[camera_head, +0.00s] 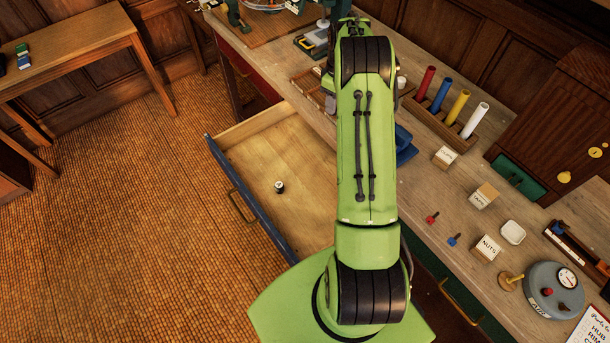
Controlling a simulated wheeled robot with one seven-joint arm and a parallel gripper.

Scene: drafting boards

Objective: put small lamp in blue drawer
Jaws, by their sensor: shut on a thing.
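The blue drawer (230,174) is pulled out from the bench at the centre left. Its front is blue with a brass handle, and its floor is pale wood. A small dark-and-white object (280,187) sits on the drawer floor; it is too small to tell what it is. I cannot make out the small lamp for certain. My green arm crosses the middle of the view and covers part of the drawer and bench. My gripper is hidden behind the arm, and so is whatever it may hold.
The wooden bench (420,215) carries a rack (437,123) of coloured tubes, small labelled blocks (485,196), a white dish (512,232) and a round grey gauge (553,288) at the right. A wooden table (75,50) stands at the upper left. The tiled floor between is clear.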

